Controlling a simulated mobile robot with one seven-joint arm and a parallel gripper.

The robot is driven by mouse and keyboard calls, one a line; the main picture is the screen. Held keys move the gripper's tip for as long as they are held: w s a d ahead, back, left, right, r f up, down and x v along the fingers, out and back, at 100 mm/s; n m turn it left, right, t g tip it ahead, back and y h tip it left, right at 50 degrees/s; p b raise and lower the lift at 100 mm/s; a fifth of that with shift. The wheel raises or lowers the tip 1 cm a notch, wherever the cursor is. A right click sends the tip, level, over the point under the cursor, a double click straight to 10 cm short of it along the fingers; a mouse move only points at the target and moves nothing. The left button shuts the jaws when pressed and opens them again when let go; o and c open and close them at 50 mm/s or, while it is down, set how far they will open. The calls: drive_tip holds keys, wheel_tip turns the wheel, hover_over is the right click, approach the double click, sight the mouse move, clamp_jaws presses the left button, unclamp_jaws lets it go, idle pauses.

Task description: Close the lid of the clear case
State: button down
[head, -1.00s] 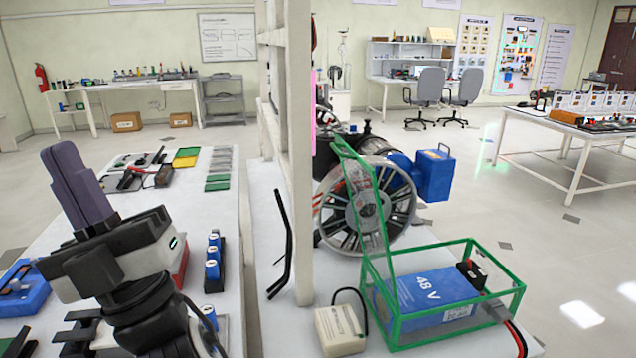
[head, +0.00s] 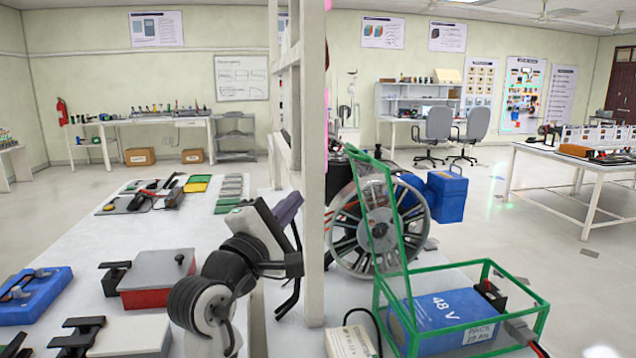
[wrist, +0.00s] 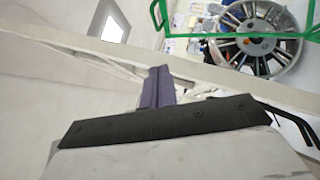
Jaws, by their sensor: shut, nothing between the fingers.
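The clear case (head: 396,340) has green edges and stands at the lower right of the head view. Its lid (head: 378,215) is raised, standing nearly upright at the case's left side. A blue 48 V battery pack (head: 440,312) lies inside. My gripper (head: 290,203) has purple fingers and is left of the white post, apart from the case. It is shut and empty. In the wrist view the fingers (wrist: 157,86) point toward the white frame, and part of the green-edged lid (wrist: 235,36) shows at the top right.
A white post (head: 312,170) rises between my gripper and the case. A spoked wheel (head: 375,225) stands behind the lid. A small pale box (head: 350,340) sits left of the case. A red-grey box (head: 157,278) and blue tool (head: 30,295) occupy the left bench.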

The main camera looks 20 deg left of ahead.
drive_tip(key=d+r+p+x, duration=0.1)
drive_tip(key=d+x, duration=0.1)
drive_tip(key=x, duration=1)
drive_tip(key=shift+s+d, duration=0.15)
drive_tip(key=shift+d, duration=0.2)
drive_tip(key=shift+r, duration=0.1)
